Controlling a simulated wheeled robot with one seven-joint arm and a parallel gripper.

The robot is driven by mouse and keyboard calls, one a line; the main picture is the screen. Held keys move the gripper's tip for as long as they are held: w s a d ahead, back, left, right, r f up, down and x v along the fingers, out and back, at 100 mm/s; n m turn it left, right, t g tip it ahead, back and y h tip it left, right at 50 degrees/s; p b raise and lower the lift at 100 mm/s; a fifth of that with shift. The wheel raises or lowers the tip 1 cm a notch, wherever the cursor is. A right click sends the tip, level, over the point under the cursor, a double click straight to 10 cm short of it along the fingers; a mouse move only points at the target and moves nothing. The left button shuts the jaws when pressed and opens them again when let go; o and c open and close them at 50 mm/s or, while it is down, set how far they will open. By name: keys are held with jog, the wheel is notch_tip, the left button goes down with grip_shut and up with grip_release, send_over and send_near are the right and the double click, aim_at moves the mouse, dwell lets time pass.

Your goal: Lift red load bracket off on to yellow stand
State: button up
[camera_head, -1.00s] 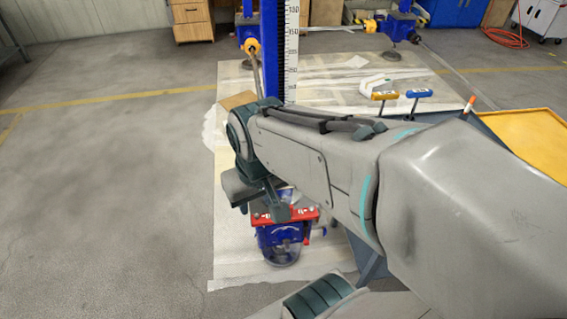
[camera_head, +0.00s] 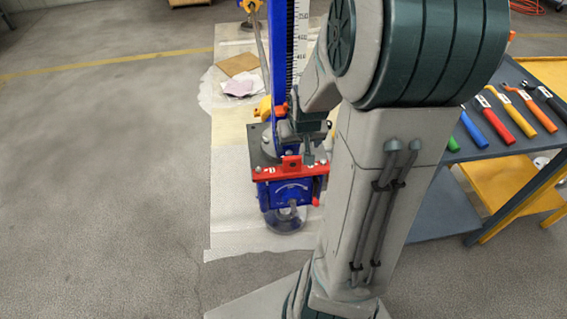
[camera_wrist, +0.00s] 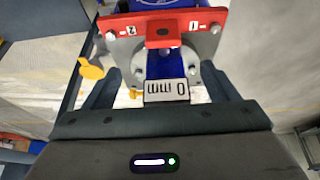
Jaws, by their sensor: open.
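The red load bracket (camera_head: 288,171) sits on the blue screw jack (camera_head: 285,190), in front of the tall blue column (camera_head: 279,60) with its scale. In the wrist view the red bracket (camera_wrist: 160,31) is a plate with bolts, number labels and a middle tab, above a grey plate and a "0 mm" label (camera_wrist: 166,90). My gripper (camera_wrist: 163,88) is open, its two fingers either side of the label and the lower part of the grey plate. In the head view my gripper is just behind and right of the bracket, partly hidden by my arm.
A trolley (camera_head: 450,155) with several coloured-handled tools stands at the right, with a yellow lower tray (camera_head: 500,190). A pale sheet (camera_head: 235,190) lies under the jack. The floor at the left is clear.

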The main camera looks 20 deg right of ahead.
aim_at(292, 162)
jog(key=b+x, duration=0.5)
jog(key=x, duration=0.5)
jog(key=shift+d+r, duration=0.1)
jog(key=shift+d, duration=0.05)
jog(key=f+b, duration=0.2)
jog(key=f, duration=0.1)
jog(key=w+f+b, duration=0.1)
jog(key=shift+a+f+b, duration=0.2)
jog(key=shift+a+b, duration=0.05)
jog(key=shift+b, duration=0.15)
jog(key=shift+w+d+f, duration=0.1)
jog(key=shift+w+f, duration=0.15)
jog(key=shift+f, duration=0.05)
jog(key=shift+w+r, duration=0.1)
jog(key=shift+r, duration=0.05)
jog(key=c, duration=1.3)
